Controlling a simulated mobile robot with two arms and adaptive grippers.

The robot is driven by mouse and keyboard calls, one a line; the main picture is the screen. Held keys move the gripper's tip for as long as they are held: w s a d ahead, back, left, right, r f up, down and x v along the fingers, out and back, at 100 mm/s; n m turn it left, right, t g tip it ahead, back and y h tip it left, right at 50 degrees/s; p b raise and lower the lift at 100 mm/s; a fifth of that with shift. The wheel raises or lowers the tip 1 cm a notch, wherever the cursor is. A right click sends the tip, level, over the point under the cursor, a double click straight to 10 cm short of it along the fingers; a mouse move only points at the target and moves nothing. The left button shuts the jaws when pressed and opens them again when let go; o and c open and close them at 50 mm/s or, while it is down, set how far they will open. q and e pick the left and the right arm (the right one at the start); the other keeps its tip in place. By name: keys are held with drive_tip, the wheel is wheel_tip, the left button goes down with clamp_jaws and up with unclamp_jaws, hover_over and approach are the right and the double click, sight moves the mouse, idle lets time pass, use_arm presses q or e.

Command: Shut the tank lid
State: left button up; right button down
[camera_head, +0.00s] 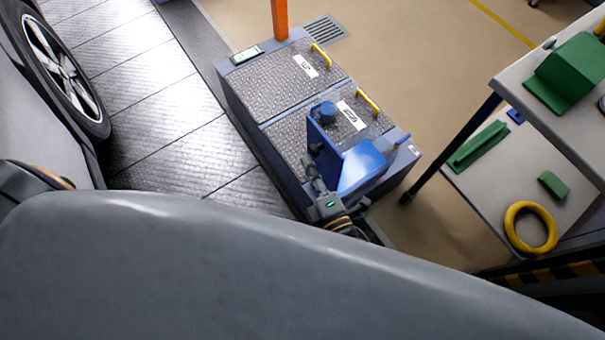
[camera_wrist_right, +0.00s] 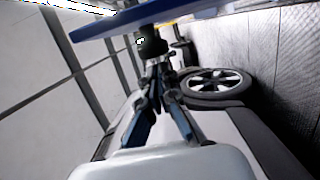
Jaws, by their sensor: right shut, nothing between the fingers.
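The blue tank (camera_head: 362,168) stands at the near end of a dark grey cabinet. A blue panel (camera_head: 323,147), which looks like its lid, stands raised along the tank's left side. A dark knob (camera_head: 316,149) sticks out of the panel's left face. The panel (camera_wrist_right: 150,16) and knob (camera_wrist_right: 152,44) also show at the top of the right wrist view. My right gripper (camera_head: 313,172) is just below the knob in the head view; its fingers (camera_wrist_right: 158,72) are shut and empty. Whether they touch the knob I cannot tell. My left gripper is not in view.
The cabinet (camera_head: 245,105) has tread-plate covers with yellow handles (camera_head: 369,101). A blue round cap (camera_head: 327,112) shows behind the panel. A shelf table (camera_head: 470,187) with green parts and a yellow ring (camera_head: 531,228) is at right. A car wheel (camera_head: 62,68) is at left.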

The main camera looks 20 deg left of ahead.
drive_tip(key=shift+w+d, duration=0.1)
drive_tip(key=shift+w, duration=0.1)
idle(0.3)
